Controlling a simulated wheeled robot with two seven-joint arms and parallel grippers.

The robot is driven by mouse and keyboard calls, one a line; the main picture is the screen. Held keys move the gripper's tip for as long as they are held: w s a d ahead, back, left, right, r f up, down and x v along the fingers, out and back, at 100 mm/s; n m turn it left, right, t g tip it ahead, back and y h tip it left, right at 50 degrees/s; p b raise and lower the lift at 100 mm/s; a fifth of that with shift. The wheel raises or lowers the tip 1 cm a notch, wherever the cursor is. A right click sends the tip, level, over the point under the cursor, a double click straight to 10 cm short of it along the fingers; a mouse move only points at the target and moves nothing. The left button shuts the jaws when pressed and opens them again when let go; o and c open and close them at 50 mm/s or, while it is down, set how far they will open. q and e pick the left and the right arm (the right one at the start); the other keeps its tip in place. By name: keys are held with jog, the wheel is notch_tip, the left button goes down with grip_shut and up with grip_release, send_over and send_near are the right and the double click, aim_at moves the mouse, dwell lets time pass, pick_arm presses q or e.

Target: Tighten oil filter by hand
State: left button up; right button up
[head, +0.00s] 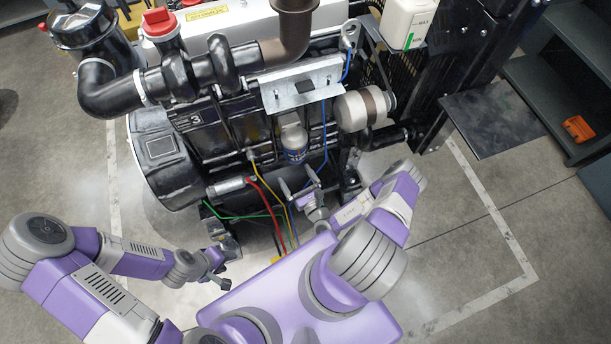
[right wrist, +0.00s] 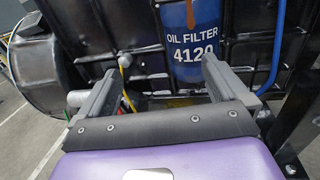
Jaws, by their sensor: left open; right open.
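The oil filter (head: 295,148) hangs upright on the side of the black diesel engine, white at the top and blue lower down. In the right wrist view its blue body with the label "OIL FILTER 4120" (right wrist: 192,42) shows ahead of the fingertips, with its top out of frame. My right gripper (head: 299,181) is open and empty, just below and in front of the filter. In the right wrist view its two fingers (right wrist: 156,84) are spread apart and nothing is between them. My left gripper (head: 225,277) is open and empty, low at the left, away from the filter.
The engine (head: 215,115) fills the upper middle. Red, green, yellow and blue wires (head: 262,195) run near the filter's lower left. A blue cable (right wrist: 277,50) runs right of the filter. Shelving (head: 560,90) with an orange object (head: 578,128) stands at right.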

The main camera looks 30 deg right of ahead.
aim_at(299, 159)
jog(key=shift+w+d+f+m+g+h+b, duration=0.2)
jog(key=shift+w+d+h+b, duration=0.25)
jog(key=shift+w+d, duration=0.35)
jog(key=shift+w+d+f+m+g+h+b, duration=0.1)
jog(key=shift+w+d+f+m+h+b, duration=0.2)
jog(key=shift+w+d+h, duration=0.35)
jog(key=shift+w+d+f+m+g+h+b, duration=0.1)
jog(key=shift+w+d+f+m+h+b, duration=0.25)
jog(key=shift+w+d, duration=0.55)
jog(key=b+x, duration=0.3)
jog(key=x, duration=0.2)
jog(key=shift+r, duration=0.15)
jog(key=shift+r+p, duration=0.1)
jog(key=shift+p, duration=0.2)
jog(key=c, duration=1.2)
